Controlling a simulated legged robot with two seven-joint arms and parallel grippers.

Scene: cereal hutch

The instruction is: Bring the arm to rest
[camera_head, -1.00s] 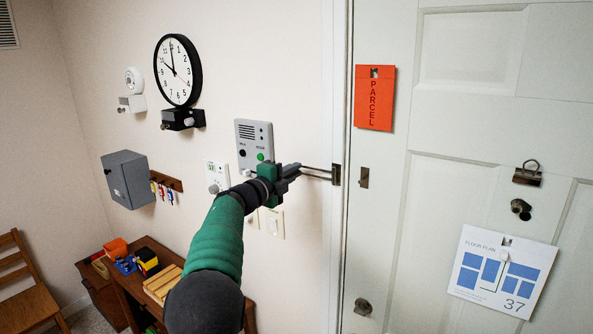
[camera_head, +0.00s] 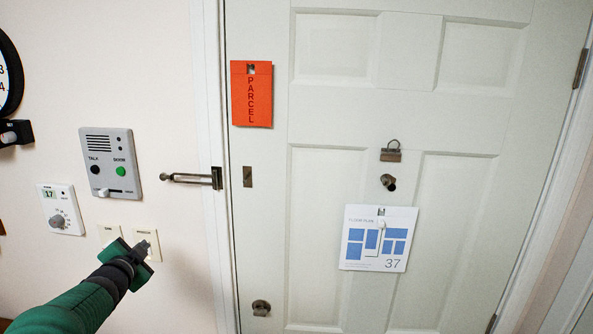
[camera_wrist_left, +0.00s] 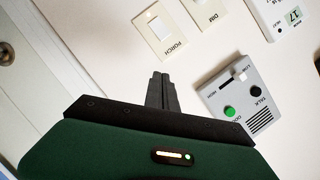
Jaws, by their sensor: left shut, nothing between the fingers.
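My left arm (camera_head: 70,310) comes in from the lower left of the head view in its green sleeve. My left gripper (camera_head: 145,247) is shut and empty, in front of the lower part of the porch switch (camera_head: 147,238). I cannot tell whether it touches the wall. In the left wrist view the closed fingers (camera_wrist_left: 161,85) point toward the wall, below the porch switch (camera_wrist_left: 158,27) in that picture. My right gripper is not in view.
The grey intercom (camera_head: 112,160) and the thermostat (camera_head: 60,210) are on the wall above the arm. A metal latch bar (camera_head: 190,179) sticks out by the door frame. The white door (camera_head: 320,180) carries a parcel tag (camera_head: 251,105) and a floor plan (camera_head: 360,262).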

